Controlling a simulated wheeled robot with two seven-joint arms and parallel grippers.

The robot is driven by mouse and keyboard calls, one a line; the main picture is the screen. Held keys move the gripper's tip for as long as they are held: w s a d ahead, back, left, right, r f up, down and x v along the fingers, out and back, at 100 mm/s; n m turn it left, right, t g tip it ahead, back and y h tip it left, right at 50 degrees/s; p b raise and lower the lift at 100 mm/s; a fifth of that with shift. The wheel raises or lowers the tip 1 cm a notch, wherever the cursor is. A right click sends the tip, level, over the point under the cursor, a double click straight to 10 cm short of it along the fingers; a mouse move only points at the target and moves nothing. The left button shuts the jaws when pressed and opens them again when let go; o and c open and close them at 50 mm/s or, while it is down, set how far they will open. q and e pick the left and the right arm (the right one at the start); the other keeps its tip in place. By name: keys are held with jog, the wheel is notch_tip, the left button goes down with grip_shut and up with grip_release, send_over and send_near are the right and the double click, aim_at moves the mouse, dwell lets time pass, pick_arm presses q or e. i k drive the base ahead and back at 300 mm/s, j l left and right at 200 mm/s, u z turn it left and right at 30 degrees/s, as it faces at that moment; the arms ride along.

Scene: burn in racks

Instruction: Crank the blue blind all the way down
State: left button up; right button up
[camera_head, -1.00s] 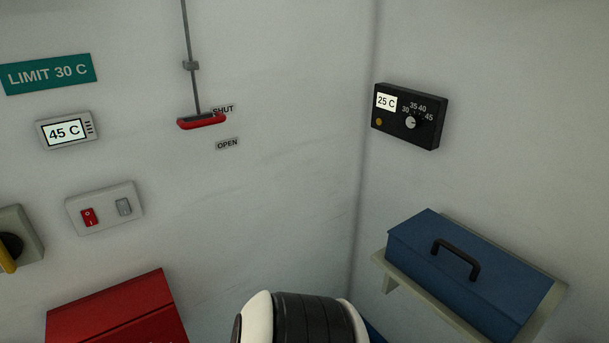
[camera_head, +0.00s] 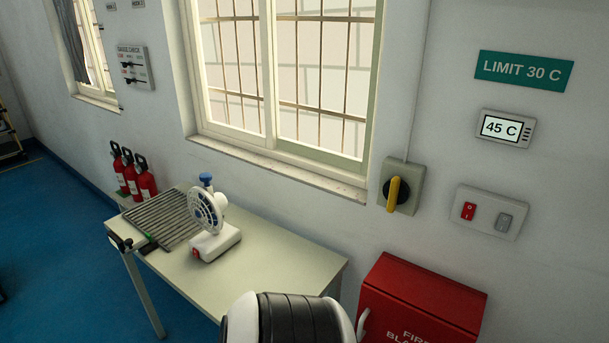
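No blue blind can be made out in this view. A large barred window (camera_head: 285,75) fills the upper middle, and its visible panes are uncovered; its top is cut off by the picture edge. I see no crank that I can tie to a blind. A grey box with a yellow handle (camera_head: 393,194) is on the wall just right of the window. The handle stands roughly upright. Neither of my grippers is in view.
A table (camera_head: 270,270) below the window bears a white fan (camera_head: 212,218) and a grey slatted rack (camera_head: 163,217). Red extinguishers (camera_head: 131,173) stand beyond it. A red box (camera_head: 420,300) and a switch plate (camera_head: 488,212) are at right. Blue floor (camera_head: 60,235) is open at left.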

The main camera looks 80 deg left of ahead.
aim_at(396, 192)
jog(key=u, duration=2)
